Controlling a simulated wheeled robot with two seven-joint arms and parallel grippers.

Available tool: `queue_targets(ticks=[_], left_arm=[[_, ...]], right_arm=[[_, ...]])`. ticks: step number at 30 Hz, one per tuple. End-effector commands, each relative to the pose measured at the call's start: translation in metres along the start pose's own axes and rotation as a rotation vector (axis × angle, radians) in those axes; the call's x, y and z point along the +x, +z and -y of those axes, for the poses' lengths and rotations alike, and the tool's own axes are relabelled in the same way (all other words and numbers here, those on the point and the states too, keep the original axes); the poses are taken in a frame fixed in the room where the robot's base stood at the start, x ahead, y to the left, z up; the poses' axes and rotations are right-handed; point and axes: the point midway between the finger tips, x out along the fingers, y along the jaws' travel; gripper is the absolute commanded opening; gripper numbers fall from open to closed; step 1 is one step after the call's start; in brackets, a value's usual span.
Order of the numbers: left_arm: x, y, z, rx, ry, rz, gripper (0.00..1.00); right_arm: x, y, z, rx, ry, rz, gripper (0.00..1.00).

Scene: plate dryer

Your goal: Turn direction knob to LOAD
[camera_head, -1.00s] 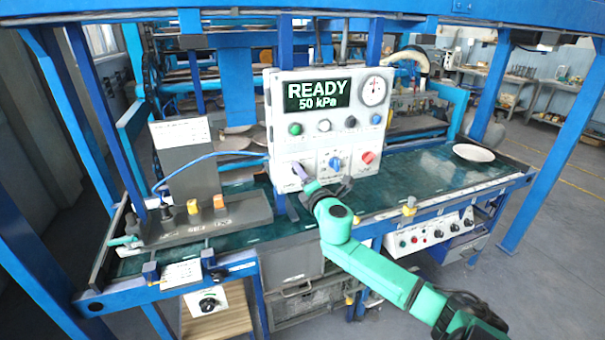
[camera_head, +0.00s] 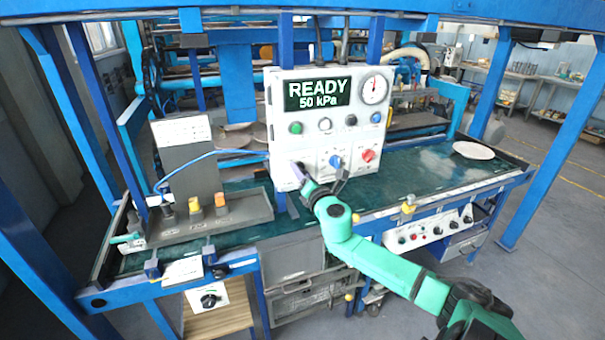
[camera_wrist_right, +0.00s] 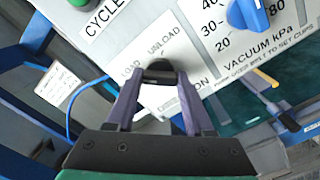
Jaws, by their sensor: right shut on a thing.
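The white control panel (camera_head: 318,135) stands upright on the bench, with a display reading READY 50 kPa. My right gripper (camera_head: 298,170) is at its lower left, hiding the direction knob in the head view. In the right wrist view the direction knob (camera_wrist_right: 158,70) is black, and my right gripper (camera_wrist_right: 158,82) is shut on it, one finger on each side. UNLOAD is printed above the knob; a label ending in AD shows to its left, partly hidden. The knob's pointing direction is hard to tell. My left gripper is not in view.
A blue vacuum knob (camera_head: 335,161) sits just right of the gripper, with a red knob (camera_head: 368,155) beyond it. A grey box with a blue cable (camera_head: 185,165) stands left of the panel. A white plate (camera_head: 473,150) lies on the right of the green bench top.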

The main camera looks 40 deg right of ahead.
Motion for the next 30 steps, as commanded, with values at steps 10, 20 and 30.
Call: queue_targets(ticks=[10,20,30], left_arm=[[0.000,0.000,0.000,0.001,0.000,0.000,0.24],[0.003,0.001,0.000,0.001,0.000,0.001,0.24],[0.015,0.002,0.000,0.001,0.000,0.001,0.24]], right_arm=[[-0.001,-0.005,0.003,-0.001,-0.003,-0.010,0.82],[-0.014,-0.005,0.004,-0.002,-0.003,-0.008,0.82],[-0.081,-0.007,0.004,0.003,-0.005,-0.013,0.82]])
